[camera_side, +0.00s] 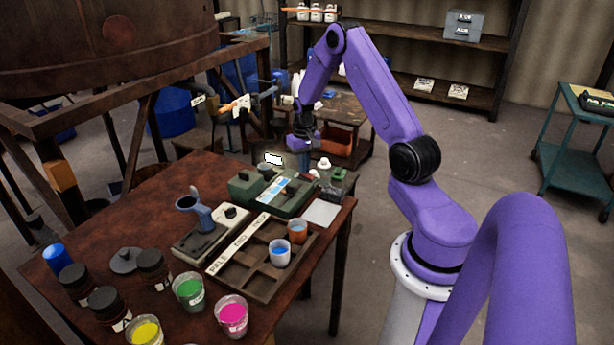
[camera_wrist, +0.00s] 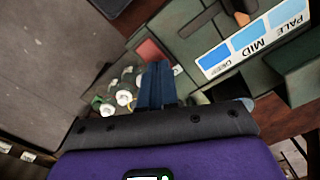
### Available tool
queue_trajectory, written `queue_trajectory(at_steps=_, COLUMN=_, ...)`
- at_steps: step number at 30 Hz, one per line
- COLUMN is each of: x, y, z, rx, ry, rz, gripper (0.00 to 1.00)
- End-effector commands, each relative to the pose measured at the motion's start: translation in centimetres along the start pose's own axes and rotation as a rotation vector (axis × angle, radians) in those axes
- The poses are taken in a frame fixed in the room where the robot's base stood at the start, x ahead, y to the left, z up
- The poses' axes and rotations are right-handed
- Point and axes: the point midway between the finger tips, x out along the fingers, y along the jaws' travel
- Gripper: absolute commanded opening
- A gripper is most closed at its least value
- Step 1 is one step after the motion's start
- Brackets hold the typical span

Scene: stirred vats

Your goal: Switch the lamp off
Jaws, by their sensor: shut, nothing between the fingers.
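A bright white rectangle (camera_side: 273,158), which looks lit, shows above the green box (camera_side: 245,187) in the side view; I cannot tell for sure that it is the lamp. My gripper (camera_side: 304,165) points down over the far right end of the table, its fingers shut and empty. In the wrist view the shut blue fingers (camera_wrist: 157,84) are beside a small panel with white round knobs (camera_wrist: 123,97). In the side view a white knob (camera_side: 324,163) and a green part (camera_side: 338,173) show just right of my gripper. Which part is the lamp's switch is unclear, and the fingers hide some of the panel.
A shade card (camera_wrist: 255,43) marked PALE, MID and DEEP lies on the green box. A compartment tray (camera_side: 254,279) holds small cups. Paint cups, including a pink one (camera_side: 231,315), and dark jars crowd the near left of the table (camera_side: 170,190).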

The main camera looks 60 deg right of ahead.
Motion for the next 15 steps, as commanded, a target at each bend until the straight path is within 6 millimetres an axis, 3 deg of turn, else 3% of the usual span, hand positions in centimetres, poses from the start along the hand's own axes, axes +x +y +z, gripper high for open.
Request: queue_trajectory(at_steps=15, x=0.68, y=0.01, z=0.03, rx=0.000, ry=-0.001, rz=0.000, gripper=0.00)
